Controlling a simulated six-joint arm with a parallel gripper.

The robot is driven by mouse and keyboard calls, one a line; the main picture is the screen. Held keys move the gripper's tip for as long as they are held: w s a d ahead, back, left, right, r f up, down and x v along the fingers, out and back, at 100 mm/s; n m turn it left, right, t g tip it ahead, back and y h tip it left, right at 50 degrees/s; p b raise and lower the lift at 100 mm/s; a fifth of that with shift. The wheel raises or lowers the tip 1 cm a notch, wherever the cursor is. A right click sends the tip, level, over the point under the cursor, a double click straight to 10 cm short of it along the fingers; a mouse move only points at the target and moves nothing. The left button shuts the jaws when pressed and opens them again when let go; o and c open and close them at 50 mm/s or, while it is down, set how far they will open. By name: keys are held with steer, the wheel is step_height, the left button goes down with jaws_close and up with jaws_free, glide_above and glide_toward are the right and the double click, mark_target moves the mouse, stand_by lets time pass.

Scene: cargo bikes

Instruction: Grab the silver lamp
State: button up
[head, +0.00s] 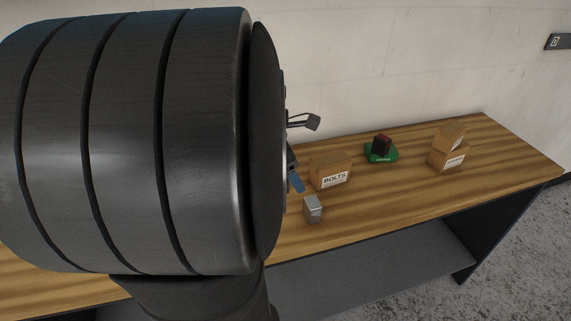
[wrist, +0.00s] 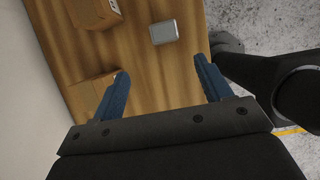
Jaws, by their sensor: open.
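A small silver block-shaped item, which I take for the silver lamp (head: 313,209), stands on the wooden bench near its front edge, in front of the BOLTS box. In the wrist view the silver lamp (wrist: 164,31) shows from above, beyond the fingertips and roughly in line with the gap between them. My gripper (wrist: 162,70) is open, with two blue fingers apart and nothing between them. In the head view one blue finger (head: 296,184) shows just left of the lamp; my arm hides the rest of the gripper.
The BOLTS box (head: 331,172) stands close behind the lamp. Another cardboard box (wrist: 88,97) is near the left finger. Further right are a green box with a dark red block (head: 381,148) and stacked cartons (head: 447,157). The bench's right end (head: 510,160) is clear.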

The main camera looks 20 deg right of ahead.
mark_target(312, 202)
steer(key=x, duration=1)
steer(key=shift+f, duration=0.15)
steer(key=shift+s+d+x, duration=0.15)
steer(key=shift+s+x, duration=0.05)
steer(key=shift+x, duration=1.15)
steer(key=shift+s+d+x, duration=0.15)
steer(key=shift+s+x, duration=0.05)
steer(key=shift+x, duration=1.15)
steer(key=shift+c, duration=0.2)
steer(key=c, duration=1)
